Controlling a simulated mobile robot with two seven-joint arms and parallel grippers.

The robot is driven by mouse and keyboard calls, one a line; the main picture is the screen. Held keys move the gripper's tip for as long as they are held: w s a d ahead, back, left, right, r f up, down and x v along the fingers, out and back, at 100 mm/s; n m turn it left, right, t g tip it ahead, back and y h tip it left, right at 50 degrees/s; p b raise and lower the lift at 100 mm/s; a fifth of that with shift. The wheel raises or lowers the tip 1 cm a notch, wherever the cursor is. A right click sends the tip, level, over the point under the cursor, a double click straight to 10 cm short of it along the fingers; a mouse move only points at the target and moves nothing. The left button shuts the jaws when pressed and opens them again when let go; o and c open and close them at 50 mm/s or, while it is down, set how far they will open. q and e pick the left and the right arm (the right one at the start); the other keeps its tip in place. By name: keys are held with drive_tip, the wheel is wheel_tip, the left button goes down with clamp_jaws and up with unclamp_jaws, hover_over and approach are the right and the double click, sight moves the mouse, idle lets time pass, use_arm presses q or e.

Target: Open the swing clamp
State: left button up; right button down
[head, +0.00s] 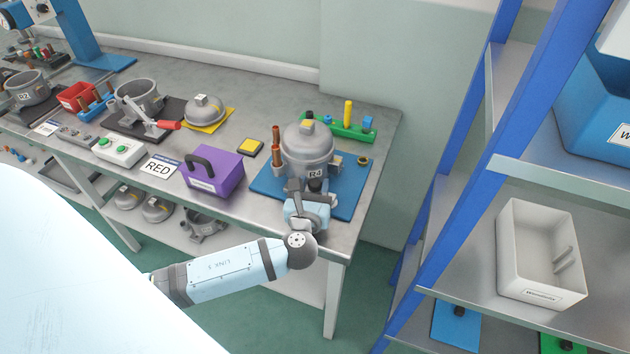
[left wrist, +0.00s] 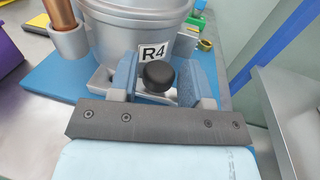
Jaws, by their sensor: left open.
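A grey domed compressor (head: 307,150) labelled R4 stands upright on a blue base plate (head: 352,205) near the right end of the bench. A round black knob (left wrist: 158,76) stands in front of the R4 label in the left wrist view; it seems to belong to the swing clamp, whose arm I cannot make out. My left gripper (head: 314,188) is at the front of the compressor. Its open jaws (left wrist: 165,82) stand on either side of the knob. I cannot tell whether they touch it. My right gripper is not in view.
Copper tubes (head: 276,140) stand left of the compressor, a green tray (head: 340,129) behind it. A purple box (head: 211,178) and a red-handled clamp (head: 165,125) are farther left. A blue-framed shelf (head: 460,150) with a white bin (head: 535,250) stands right.

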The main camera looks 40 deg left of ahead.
use_arm(q)
drive_tip(key=shift+w+a, duration=0.3)
drive_tip(key=shift+w, duration=0.35)
clamp_jaws()
